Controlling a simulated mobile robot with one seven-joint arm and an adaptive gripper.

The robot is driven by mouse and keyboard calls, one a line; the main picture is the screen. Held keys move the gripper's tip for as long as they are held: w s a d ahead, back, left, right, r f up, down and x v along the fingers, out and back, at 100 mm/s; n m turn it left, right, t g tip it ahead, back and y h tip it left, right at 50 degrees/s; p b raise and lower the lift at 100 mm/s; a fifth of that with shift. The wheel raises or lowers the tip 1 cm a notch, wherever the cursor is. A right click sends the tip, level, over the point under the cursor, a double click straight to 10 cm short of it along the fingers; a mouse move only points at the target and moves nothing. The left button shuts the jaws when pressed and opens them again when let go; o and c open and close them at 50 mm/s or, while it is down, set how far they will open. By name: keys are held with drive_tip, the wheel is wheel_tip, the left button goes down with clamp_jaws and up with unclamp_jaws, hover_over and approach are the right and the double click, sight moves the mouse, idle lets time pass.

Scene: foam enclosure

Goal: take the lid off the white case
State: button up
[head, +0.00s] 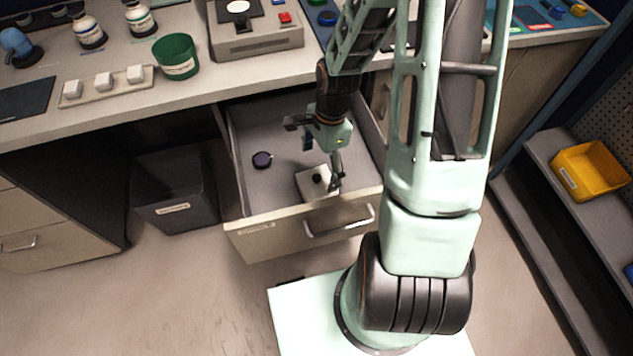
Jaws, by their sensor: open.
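The white case (306,189) sits in the open drawer, near its front wall. A small dark round knob (317,179) shows on its top. I cannot make out a seam between lid and case. My gripper (322,164) is open above the drawer, over the back and right side of the case. One finger hangs to the left, behind the case. The other is close to the right of the knob and hides part of the case. I cannot tell whether it touches. Nothing shows between the fingers.
The open drawer (282,222) has raised walls around the gripper. The counter edge (150,107) is behind. A dark bin (175,195) stands left, and a yellow bin (590,170) sits on the right shelf.

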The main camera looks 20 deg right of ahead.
sight(317, 178)
drive_tip(key=shift+w+a+f, duration=0.1)
drive_tip(key=shift+f, duration=0.9)
drive_tip(key=shift+w+a+f, duration=0.1)
drive_tip(key=shift+a+f, duration=0.05)
drive_tip(key=shift+f, duration=0.9)
drive_tip(key=shift+w+a+f, duration=0.1)
drive_tip(key=shift+f, duration=0.9)
drive_tip(key=shift+c, duration=0.3)
drive_tip(key=c, duration=1.5)
drive_tip(key=shift+s+b, duration=0.2)
drive_tip(key=shift+b, duration=0.1)
drive_tip(key=c, duration=0.5)
drive_tip(key=shift+f, duration=0.1)
drive_tip(key=shift+c, duration=0.4)
